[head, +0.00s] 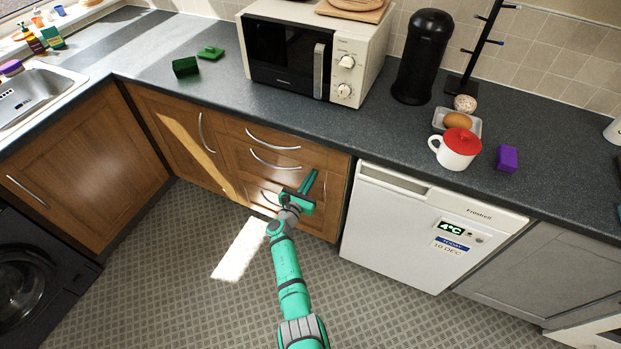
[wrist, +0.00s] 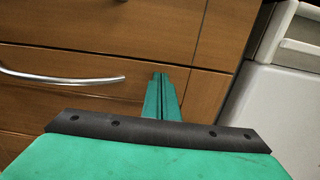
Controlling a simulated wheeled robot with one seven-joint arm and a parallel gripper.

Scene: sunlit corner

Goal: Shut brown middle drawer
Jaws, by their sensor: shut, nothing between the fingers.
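The brown middle drawer (head: 304,163) is in the wooden drawer stack under the counter, left of the white appliance. Its curved metal handle (head: 275,161) shows in the head view. Its front looks about level with the drawer above, with no clear gap visible. My gripper (head: 311,180) is shut and empty, in front of the right side of the stack. In the wrist view, the closed fingers (wrist: 160,92) point at a wooden front, right of a metal handle (wrist: 60,78). Contact cannot be told. My arm hides part of the lower drawer.
The top drawer (head: 240,128) is above, and a white appliance (head: 400,225) stands close on the right. The dark countertop (head: 370,125) overhangs the stack and carries a microwave (head: 290,60). The tiled floor (head: 170,285) is clear on the left.

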